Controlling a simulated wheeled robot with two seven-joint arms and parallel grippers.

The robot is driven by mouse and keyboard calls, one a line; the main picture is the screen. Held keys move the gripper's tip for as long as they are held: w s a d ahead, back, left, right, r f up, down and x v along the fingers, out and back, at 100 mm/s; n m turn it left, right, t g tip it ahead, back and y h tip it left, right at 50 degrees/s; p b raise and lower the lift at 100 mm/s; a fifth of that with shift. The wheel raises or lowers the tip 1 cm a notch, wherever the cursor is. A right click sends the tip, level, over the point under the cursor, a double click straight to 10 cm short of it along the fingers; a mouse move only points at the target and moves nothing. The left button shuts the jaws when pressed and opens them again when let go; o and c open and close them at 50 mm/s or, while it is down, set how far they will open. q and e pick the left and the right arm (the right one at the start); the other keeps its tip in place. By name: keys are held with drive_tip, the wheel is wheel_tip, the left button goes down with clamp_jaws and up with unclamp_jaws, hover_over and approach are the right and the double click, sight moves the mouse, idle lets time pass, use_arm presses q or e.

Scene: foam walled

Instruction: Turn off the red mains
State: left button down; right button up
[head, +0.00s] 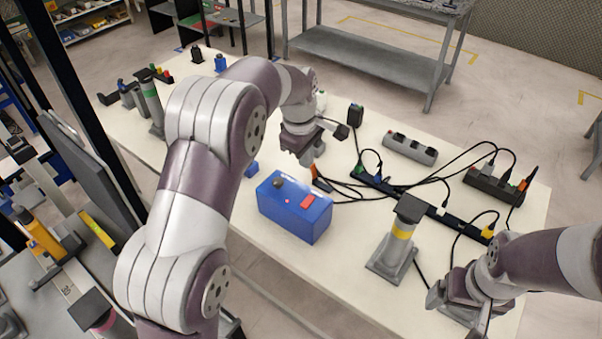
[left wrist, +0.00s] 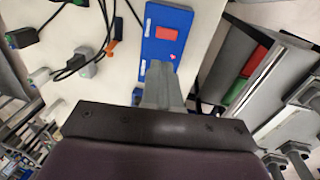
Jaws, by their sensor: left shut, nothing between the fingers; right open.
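A blue box (head: 290,215) with a red rocker switch (head: 307,202) and a dark knob (head: 278,184) on top stands on the white table. In the left wrist view, the blue box (left wrist: 158,55) and its red switch (left wrist: 167,33) lie just beyond my fingertips. My left gripper (head: 308,163) is shut and empty, pointing down behind the box in the head view. Its closed fingers (left wrist: 160,82) overlap the lower part of the box in the wrist view; contact cannot be told. My right gripper (head: 462,312) is open at the table's front right, partly hidden by its arm.
Black power strips (head: 430,208) and cables spread right of the box. A grey socket block (head: 410,148) lies behind. The table (head: 345,255) is clear just right of the box.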

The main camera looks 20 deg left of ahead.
use_arm(q)
drive_tip(key=p, duration=0.3)
approach(310, 198)
drive_tip(key=f, duration=0.4)
drive_tip(key=w+f, duration=0.1)
drive_tip(key=f, duration=0.1)
drive_tip(key=shift+w+d+f, duration=0.1)
drive_tip(key=shift+d+f, duration=0.05)
drive_tip(key=shift+d, duration=0.05)
drive_tip(key=shift+f, duration=0.3)
use_arm(e)
wheel_tip(310, 198, up, 3)
drive_tip(key=shift+r, duration=0.1)
